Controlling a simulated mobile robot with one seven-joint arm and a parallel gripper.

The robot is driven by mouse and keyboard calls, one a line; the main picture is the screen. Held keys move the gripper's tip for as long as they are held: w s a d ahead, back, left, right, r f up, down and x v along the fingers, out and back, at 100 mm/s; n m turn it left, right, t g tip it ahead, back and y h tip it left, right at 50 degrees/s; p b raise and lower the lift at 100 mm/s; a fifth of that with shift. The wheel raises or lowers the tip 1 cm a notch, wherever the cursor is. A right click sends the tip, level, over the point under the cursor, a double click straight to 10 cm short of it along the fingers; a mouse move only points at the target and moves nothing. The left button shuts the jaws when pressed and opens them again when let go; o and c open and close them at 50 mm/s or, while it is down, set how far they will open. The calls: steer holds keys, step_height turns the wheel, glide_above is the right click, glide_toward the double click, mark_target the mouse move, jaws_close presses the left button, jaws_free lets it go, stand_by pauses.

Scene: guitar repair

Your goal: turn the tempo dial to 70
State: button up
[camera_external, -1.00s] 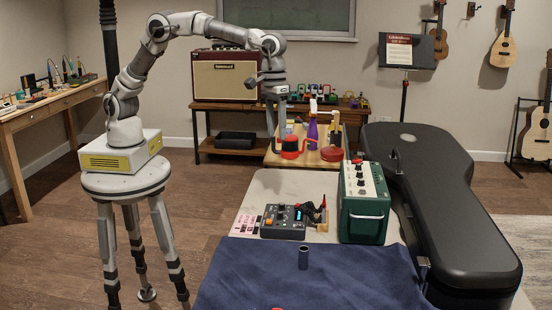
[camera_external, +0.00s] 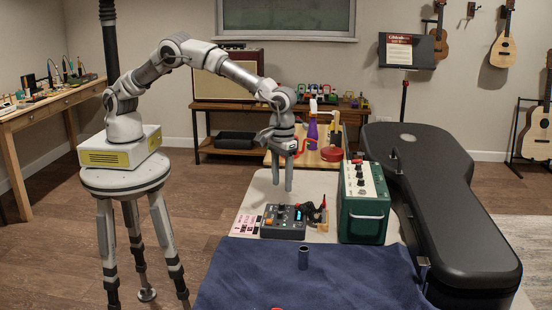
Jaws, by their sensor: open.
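A small dark device (camera_external: 284,221) with several knobs, an orange button and a lit bluish display lies on the pale bench top. Which of its knobs is the tempo dial is too small to tell. My gripper (camera_external: 282,188) points straight down above the bench, just behind and above the device, apart from it. Its fingers look close together from this side, with nothing seen between them; it is open. A green box (camera_external: 363,212) with a cream top panel and several dark knobs stands to the right of the device.
A pink printed card (camera_external: 246,224) lies left of the device, and dark and red cables (camera_external: 316,212) lie right of it. A black guitar case (camera_external: 445,215) lies on the right.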

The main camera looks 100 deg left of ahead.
mark_target(282, 204)
step_height(282, 204, down, 6)
steer(key=shift+f, duration=0.25)
steer(key=shift+c, duration=0.2)
jaws_close()
